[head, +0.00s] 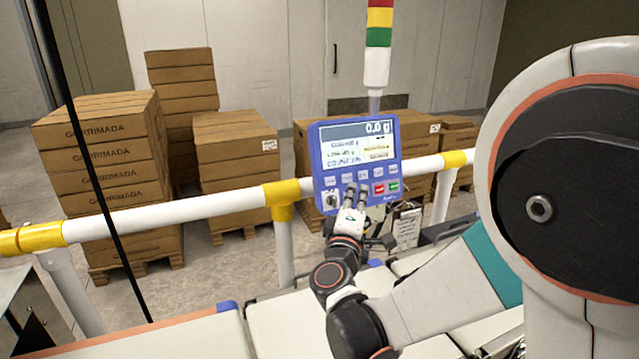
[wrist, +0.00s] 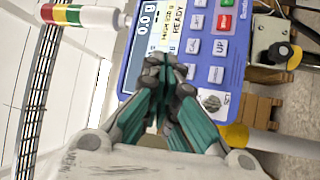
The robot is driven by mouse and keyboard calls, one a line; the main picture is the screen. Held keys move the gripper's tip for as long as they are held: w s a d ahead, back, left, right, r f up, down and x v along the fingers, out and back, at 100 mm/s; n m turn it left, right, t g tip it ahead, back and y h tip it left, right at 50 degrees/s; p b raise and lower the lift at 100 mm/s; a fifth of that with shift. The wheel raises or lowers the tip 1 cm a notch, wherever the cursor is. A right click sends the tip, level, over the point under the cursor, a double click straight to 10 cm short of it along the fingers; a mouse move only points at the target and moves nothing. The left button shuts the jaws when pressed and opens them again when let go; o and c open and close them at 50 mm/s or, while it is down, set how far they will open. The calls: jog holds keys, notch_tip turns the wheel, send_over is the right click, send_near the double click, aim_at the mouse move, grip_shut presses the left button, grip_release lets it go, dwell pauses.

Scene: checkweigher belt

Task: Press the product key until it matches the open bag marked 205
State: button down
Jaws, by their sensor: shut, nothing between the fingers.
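The blue control panel (head: 322,180) of the checkweigher stands upright above the rail in the head view. A row of pale keys (head: 331,181) runs below the screen, with a red key (head: 379,188) and a green key (head: 394,186) lower right. My gripper (head: 356,190) is shut and empty in front of the keys. In the wrist view its fingertips (wrist: 170,64) lie over the panel between screen and keys; contact cannot be told. No bag marked 205 is visible.
A white rail (head: 165,216) with yellow joints runs beside the panel. Stacked cartons (head: 100,150) stand on pallets behind it. A signal tower (head: 378,40) rises behind the panel. Pale conveyor belts (head: 285,325) lie below my arm.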

aim_at(340, 188)
jog(key=shift+w+a, duration=0.1)
jog(key=shift+w, duration=0.05)
jog(key=shift+w+a+f+b, duration=0.25)
jog(key=shift+w+a+f, duration=0.2)
jog(key=shift+w, duration=0.8)
jog(key=shift+w+a+f+b, duration=0.35)
jog(key=shift+w+a, duration=0.25)
jog(key=shift+w, duration=0.7)
jog(key=shift+w+a+f+b, duration=0.2)
jog(key=shift+w+a+f, duration=0.3)
jog(key=shift+w, duration=0.75)
jog(key=shift+w, duration=0.15)
jog(key=shift+w+a, duration=0.15)
jog(key=shift+w, duration=0.05)
jog(key=shift+w+a+f+b, duration=0.15)
jog(key=shift+w+b, duration=0.15)
jog(key=shift+w, duration=0.05)
jog(key=shift+s, duration=0.1)
jog(key=shift+s+d+r, duration=0.2)
jog(key=shift+s+d, duration=0.1)
jog(key=shift+s, duration=0.35)
jog(key=shift+s+d+r+p, duration=0.1)
jog(key=shift+s+d+r, duration=0.2)
jog(key=shift+s, duration=0.45)
jog(key=shift+s+d+r+p, duration=0.15)
jog(key=shift+s+d, duration=0.15)
jog(key=shift+s, duration=0.4)
jog(key=shift+s+d+r+p, duration=0.1)
jog(key=shift+s+d+r, duration=0.2)
jog(key=shift+s, duration=0.45)
